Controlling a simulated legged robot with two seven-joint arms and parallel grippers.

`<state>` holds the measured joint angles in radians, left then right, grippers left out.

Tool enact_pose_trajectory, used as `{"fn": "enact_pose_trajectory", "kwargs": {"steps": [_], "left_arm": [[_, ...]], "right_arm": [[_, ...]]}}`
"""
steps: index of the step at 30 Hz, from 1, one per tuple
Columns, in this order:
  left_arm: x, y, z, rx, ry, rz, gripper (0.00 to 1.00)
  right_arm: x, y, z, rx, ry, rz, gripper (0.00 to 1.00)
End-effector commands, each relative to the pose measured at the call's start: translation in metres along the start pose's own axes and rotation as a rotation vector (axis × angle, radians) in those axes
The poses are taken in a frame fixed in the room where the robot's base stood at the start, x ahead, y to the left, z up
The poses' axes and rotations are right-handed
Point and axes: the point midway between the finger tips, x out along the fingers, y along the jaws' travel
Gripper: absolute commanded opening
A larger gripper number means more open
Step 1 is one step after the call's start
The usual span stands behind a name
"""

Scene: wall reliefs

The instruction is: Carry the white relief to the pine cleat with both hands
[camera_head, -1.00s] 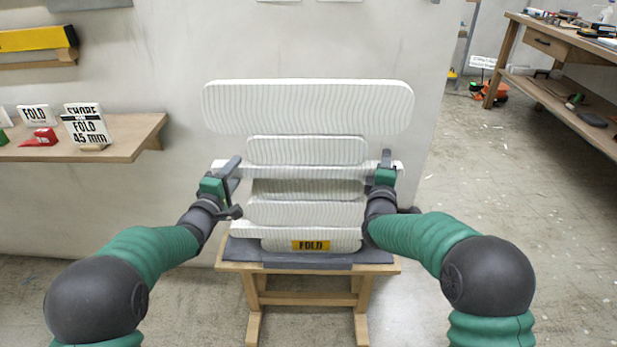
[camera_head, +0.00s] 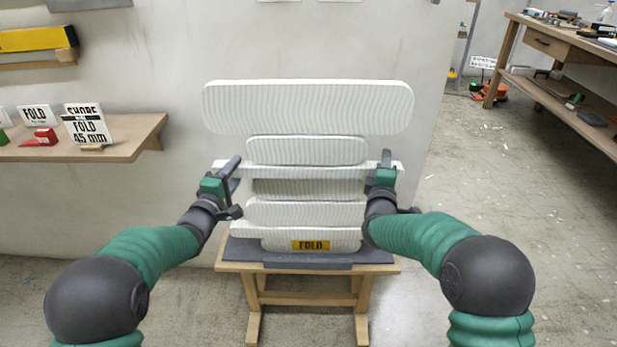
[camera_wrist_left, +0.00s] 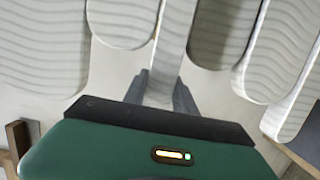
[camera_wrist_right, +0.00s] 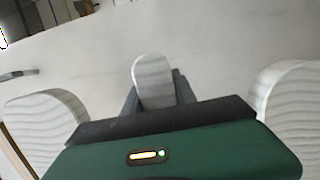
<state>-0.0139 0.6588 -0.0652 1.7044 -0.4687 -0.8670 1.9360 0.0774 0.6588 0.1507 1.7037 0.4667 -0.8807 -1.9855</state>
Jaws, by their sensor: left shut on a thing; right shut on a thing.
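The white relief (camera_head: 308,108) is a stack of ribbed, round-ended horizontal slats of different widths, with a yellow FOLD label (camera_head: 311,245) low on it. It stands upright over a dark pad on a wooden stand. My left gripper (camera_head: 228,170) is shut on the left end of a narrow middle slat; the left wrist view shows its fingers (camera_wrist_left: 162,90) on either side of that slat. My right gripper (camera_head: 385,168) is shut on the same slat's right end, also seen between the fingers in the right wrist view (camera_wrist_right: 155,88). I cannot make out a pine cleat for certain.
The wooden stand (camera_head: 308,298) with its dark pad (camera_head: 245,250) is below the relief. A workbench (camera_head: 560,45) is at far right; floor between is open.

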Motion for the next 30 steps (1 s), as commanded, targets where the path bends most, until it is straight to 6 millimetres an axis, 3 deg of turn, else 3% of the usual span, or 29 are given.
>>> {"fn": "enact_pose_trajectory", "kwargs": {"steps": [11, 24, 30], "left_arm": [[0.0, 0.003, 0.0, 0.0, 0.0, 0.001, 0.0], [-0.001, 0.051, 0.0, 0.002, 0.0, 0.007, 0.0], [-0.001, 0.056, 0.0, 0.001, 0.0, 0.007, 0.0]], "right_arm": [[0.0, 0.003, 0.0, -0.001, 0.0, 0.0, 0.0], [-0.001, 0.051, 0.001, 0.001, 0.0, 0.006, 0.0], [-0.001, 0.055, 0.001, 0.001, 0.0, 0.006, 0.0]]}}
